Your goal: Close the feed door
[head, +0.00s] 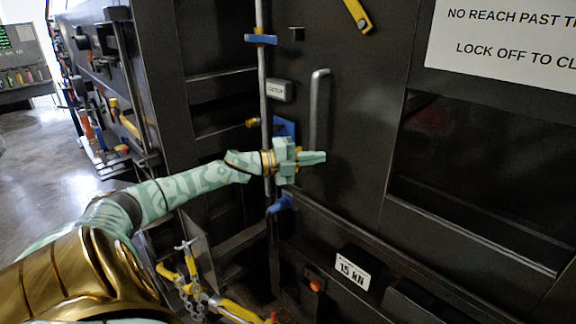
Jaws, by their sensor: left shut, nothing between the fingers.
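The feed door appears to be the large dark panel (355,95) right of a vertical grey rod. An upright grey bar handle (319,105) stands on it. My left gripper (322,157) is shut and empty. Its fingers point right and overlap the lower part of the handle in the picture. I cannot tell whether they touch the handle or the panel. How far the door stands from its frame is not clear. My right gripper is not in view.
The grey rod (262,80) has a blue bracket (260,39). A dark recessed opening (480,175) lies on the right under a white sign (505,42). A 15 kN plate (352,271) is below. Yellow parts with a chain (190,285) are low at left. Open floor (40,150) shows far left.

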